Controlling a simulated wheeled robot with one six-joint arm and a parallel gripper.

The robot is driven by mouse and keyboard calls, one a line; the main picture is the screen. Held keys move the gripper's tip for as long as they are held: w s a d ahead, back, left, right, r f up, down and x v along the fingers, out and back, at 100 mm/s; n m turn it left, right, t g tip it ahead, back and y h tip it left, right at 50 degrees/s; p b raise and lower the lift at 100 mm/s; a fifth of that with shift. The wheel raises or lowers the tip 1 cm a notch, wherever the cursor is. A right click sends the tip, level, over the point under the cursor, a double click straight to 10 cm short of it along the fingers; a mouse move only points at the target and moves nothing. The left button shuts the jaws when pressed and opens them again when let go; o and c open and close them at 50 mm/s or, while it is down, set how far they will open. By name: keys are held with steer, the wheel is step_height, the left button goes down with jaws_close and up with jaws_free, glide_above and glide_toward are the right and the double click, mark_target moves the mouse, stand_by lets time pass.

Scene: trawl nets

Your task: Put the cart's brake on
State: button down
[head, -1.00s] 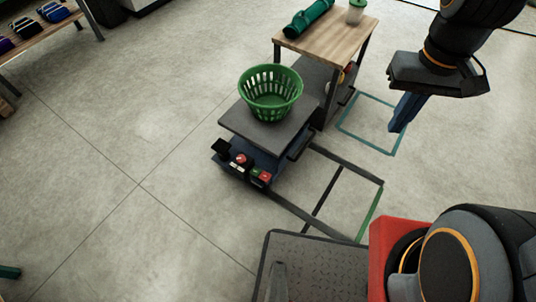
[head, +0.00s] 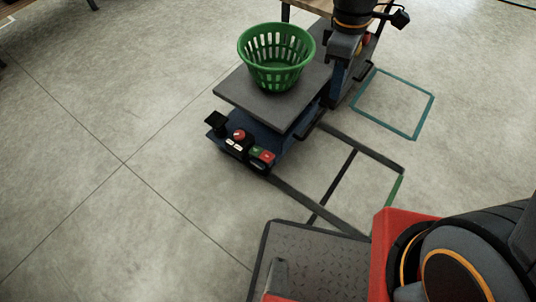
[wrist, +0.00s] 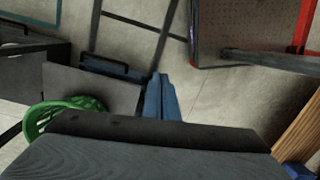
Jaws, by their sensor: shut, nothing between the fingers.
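The cart (head: 265,103) is a low blue body with a dark grey top. Its front end carries a red knob (head: 239,135), white buttons, and a green and red switch panel (head: 260,153). A black bar handle (head: 308,125) runs along its right side; a black bar also shows by the cart in the wrist view (wrist: 105,66). My gripper (head: 334,100) has blue fingers pointing down, shut and empty, beside the cart's right side toward its rear. In the wrist view its fingers (wrist: 157,80) are together, right of the cart top (wrist: 92,92). I cannot tell which part is the brake.
A green slatted basket (head: 275,57) stands on the cart top. A wooden-topped table (head: 302,5) is behind, partly hidden by my arm. Dark and teal floor outlines (head: 420,118) lie to the right. The floor left of the cart is clear.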

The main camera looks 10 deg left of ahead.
steer(key=w+a+f+n+b, duration=0.2)
steer(key=a+f+n+b, duration=0.35)
steer(key=f, duration=0.25)
steer(key=w+a+f+n+b, duration=0.2)
steer(key=a+f+n+b, duration=0.3)
steer(key=f, duration=0.3)
steer(key=n+h+b, duration=0.1)
steer(key=n+b, duration=0.5)
steer(key=b, duration=0.2)
glide_above(269, 157)
steer(key=w+a, duration=0.2)
steer(key=a, duration=0.2)
step_height(269, 157, down, 13)
steer(key=shift+s+d+r, duration=0.15)
steer(key=shift+d+r, duration=0.05)
steer(key=shift+m, duration=0.25)
steer(key=d+f+b, duration=0.1)
steer(key=f+b, duration=0.1)
steer(key=f, duration=0.2)
steer(key=f+b, duration=0.3)
steer(key=f, duration=0.2)
steer(key=s+d+f+b, duration=0.1)
steer(key=f+b, duration=0.2)
steer(key=f, duration=0.1)
steer(key=shift+s+d+f, duration=0.1)
steer(key=shift+d+f, duration=0.25)
